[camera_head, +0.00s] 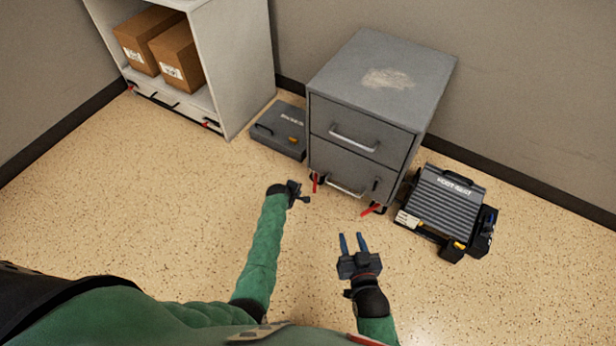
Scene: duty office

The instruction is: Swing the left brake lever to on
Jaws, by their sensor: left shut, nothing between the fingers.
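A grey two-drawer cabinet (361,118) stands against the wall, on casters with red brake levers at its front corners. The left brake lever (315,183) is a short red bar, nearly upright in the picture, by the left front caster. The right brake lever (372,210) slants out to the lower left. My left gripper (303,198) is shut and empty, just left of and slightly below the left lever; I cannot tell whether they touch. My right gripper (353,240) is open and empty above the floor in front of the cabinet, its two blue fingers apart.
A white shelf unit (237,70) with two cardboard boxes (161,42) and red levers stands at the left. A flat grey case (280,129) lies left of the cabinet; a ribbed dark case (447,199) lies right. The floor in front is clear.

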